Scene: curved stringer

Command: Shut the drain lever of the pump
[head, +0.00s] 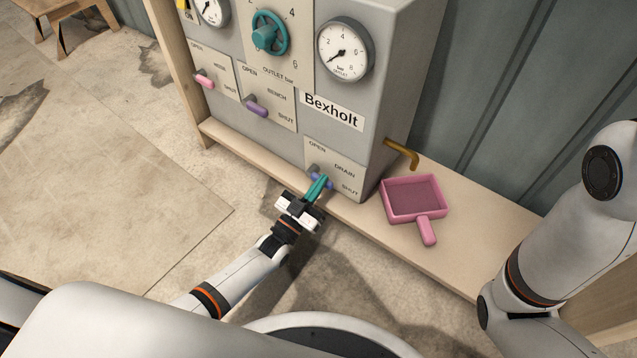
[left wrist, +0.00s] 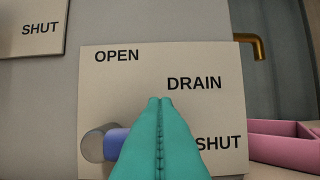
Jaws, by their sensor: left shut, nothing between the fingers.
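The pump (head: 370,110) is a grey cabinet labelled Bexholt. Its drain plate (head: 337,165) is low on the front, marked OPEN at upper left and SHUT at lower right. The drain lever (head: 314,170) has a grey hub and a blue handle. In the left wrist view the handle (left wrist: 117,139) runs right from the hub, and its far part is hidden behind my fingers. My left gripper (head: 319,184) has teal fingers, closed together and empty, in front of the plate at the handle. I cannot tell whether they touch it. My right gripper is out of view.
A brass spout (head: 402,151) sticks out of the cabinet's right side above a pink pan (head: 413,200) on the wooden shelf (head: 465,225). A pink lever (head: 204,82) and a purple lever (head: 257,106) are further left on the front. Open floor lies left.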

